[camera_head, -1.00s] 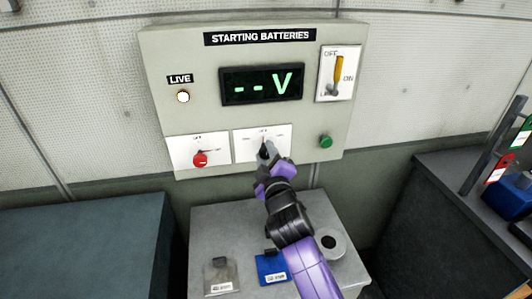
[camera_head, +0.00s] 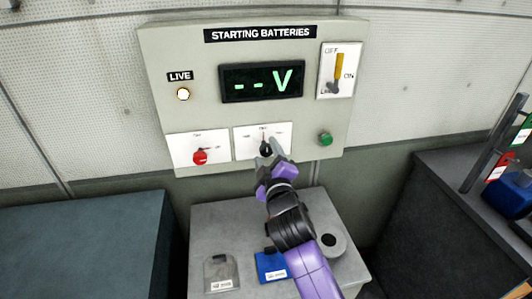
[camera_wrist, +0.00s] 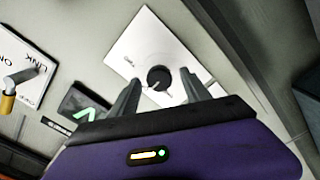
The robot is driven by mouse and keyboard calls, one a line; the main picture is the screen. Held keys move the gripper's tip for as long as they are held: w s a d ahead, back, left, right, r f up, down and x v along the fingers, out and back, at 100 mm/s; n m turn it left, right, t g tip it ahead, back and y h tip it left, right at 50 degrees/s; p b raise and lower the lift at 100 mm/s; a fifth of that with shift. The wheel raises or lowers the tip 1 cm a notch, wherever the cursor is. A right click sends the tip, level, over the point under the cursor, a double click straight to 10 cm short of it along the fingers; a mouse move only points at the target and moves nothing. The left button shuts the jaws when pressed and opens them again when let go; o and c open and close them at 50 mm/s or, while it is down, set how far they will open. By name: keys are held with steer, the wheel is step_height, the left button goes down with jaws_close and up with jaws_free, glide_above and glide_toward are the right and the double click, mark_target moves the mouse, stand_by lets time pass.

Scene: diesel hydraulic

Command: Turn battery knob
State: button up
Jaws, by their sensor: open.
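The STARTING BATTERIES panel (camera_head: 205,115) hangs on the wall, with a lit display (camera_head: 262,82) reading "-- V". A black round knob (camera_wrist: 159,78) sits on a white plate (camera_wrist: 135,42); in the head view the plate (camera_head: 246,143) is at the panel's bottom middle, with the knob partly hidden by my gripper. My gripper (camera_head: 268,147) is in front of that plate. In the wrist view its two fingers (camera_wrist: 160,92) are apart, one on each side of the knob in the picture, with nothing held. I cannot tell whether either finger touches the knob.
A red knob (camera_head: 200,158) is left of the plate, a green button (camera_head: 326,139) right. A yellow-handled switch (camera_head: 339,68) is upper right, a LIVE lamp (camera_head: 183,94) at left. A grey cabinet (camera_head: 215,222) below bears a blue tag (camera_head: 271,267) and a grey tag (camera_head: 221,273).

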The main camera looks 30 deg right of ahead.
steer(key=b+v, duration=0.1)
steer(key=v, duration=0.5)
steer(key=shift+s, duration=0.25)
steer(key=shift+a+r, duration=0.1)
steer(key=s+a+r+m+t+y, duration=0.1)
steer(key=s+a+m+t+y, duration=0.2)
steer(key=s, duration=0.4)
steer(key=s+a+f+m+g, duration=0.1)
steer(key=s+f+g, duration=0.1)
steer(key=s, duration=1)
steer(key=s+a+f+m+g+y, duration=0.1)
steer(key=s+f, duration=0.4)
steer(key=s, duration=0.7)
steer(key=s+a+f+m+g+y+b, duration=0.1)
steer(key=s+f+m+g, duration=0.1)
steer(key=s, duration=1)
step_height(320, 180, down, 2)
steer(key=shift+s+a+f+m+g, duration=0.2)
steer(key=shift+s+m+g, duration=0.15)
steer(key=shift+m, duration=0.15)
